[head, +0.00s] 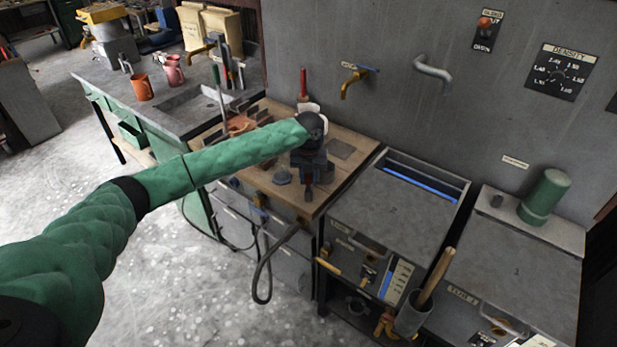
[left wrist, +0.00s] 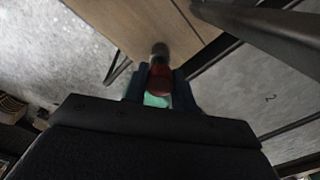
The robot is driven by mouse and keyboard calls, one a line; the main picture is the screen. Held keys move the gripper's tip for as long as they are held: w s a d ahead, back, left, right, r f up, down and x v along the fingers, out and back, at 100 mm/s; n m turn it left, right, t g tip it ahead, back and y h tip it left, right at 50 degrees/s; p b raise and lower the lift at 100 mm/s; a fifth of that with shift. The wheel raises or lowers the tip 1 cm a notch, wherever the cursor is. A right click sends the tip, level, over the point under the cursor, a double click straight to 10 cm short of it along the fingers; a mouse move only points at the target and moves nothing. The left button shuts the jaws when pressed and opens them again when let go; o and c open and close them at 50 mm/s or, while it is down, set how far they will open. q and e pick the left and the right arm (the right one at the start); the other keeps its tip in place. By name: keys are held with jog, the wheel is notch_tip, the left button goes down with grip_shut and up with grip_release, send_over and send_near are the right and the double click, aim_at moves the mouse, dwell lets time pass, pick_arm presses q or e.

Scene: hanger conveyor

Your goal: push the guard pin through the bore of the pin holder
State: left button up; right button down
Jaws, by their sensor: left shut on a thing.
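My left gripper (head: 309,178) is over the wooden worktop, at the end of my green-sleeved arm. In the left wrist view its two dark fingers (left wrist: 160,92) are shut on a red thing (left wrist: 159,78) with a grey rounded end (left wrist: 160,50), which looks like the guard pin. The grey end points out past the fingertips toward the wooden surface. I cannot tell whether it touches anything. The pin holder and its bore cannot be made out; my arm and gripper cover part of the worktop. My right gripper is not in view.
The wooden worktop (head: 352,172) carries several small dark blocks and a reddish-brown item (head: 240,123). A red upright handle (head: 303,86) stands behind my wrist. Grey tanks (head: 395,215) stand to the right. A brass tap (head: 354,80) juts from the wall behind.

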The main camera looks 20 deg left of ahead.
pick_arm(q)
jog(key=shift+f, duration=0.35)
jog(key=shift+f+b, duration=0.3)
jog(key=shift+f, duration=0.55)
dwell(0.7)
jog(key=o, duration=0.8)
jog(key=shift+c, duration=0.2)
jog(key=o, duration=0.6)
jog(key=shift+c, duration=0.2)
